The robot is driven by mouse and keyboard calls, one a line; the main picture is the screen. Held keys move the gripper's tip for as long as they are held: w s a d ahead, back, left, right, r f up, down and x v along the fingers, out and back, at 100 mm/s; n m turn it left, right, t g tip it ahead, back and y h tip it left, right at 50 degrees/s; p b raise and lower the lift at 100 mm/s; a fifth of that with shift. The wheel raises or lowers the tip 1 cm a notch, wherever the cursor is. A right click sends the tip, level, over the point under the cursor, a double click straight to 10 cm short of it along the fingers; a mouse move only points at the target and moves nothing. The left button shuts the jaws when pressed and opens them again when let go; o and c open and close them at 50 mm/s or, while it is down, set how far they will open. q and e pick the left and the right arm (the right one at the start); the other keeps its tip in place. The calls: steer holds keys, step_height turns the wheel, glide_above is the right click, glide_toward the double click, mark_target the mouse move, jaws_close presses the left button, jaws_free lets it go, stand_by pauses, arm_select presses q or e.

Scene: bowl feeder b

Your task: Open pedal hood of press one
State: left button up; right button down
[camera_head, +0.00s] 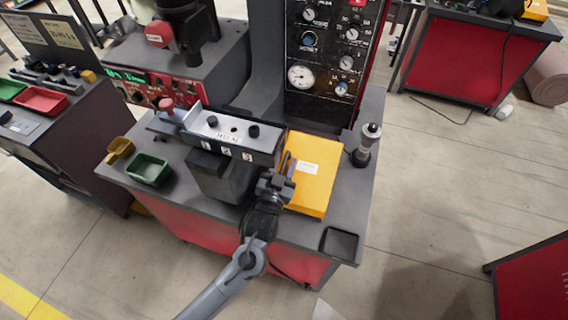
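A yellow box-like cover (316,188) with a white label lies on the grey bench top (347,205), right of the press block marked 1 2 3 (232,136). I cannot tell for certain that this cover is the pedal hood; no foot pedal is plainly visible. My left gripper (286,165) is at the cover's left side, close to or touching it. Its dark fingers overlap each other in the view, so their opening and any grip are unclear. My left arm comes up from the bottom and hides part of the bench's front. My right gripper is not in view.
A green bin (149,169) and a small yellow bin (120,150) stand at the bench's left. A dark cylindrical tool with a metal top (367,145) stands right of the cover. A control panel (330,45) rises behind. The floor on the right is mostly clear.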

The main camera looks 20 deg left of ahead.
arm_select(q)
jaws_close()
steer(key=shift+r, duration=0.1)
stand_by(0.4)
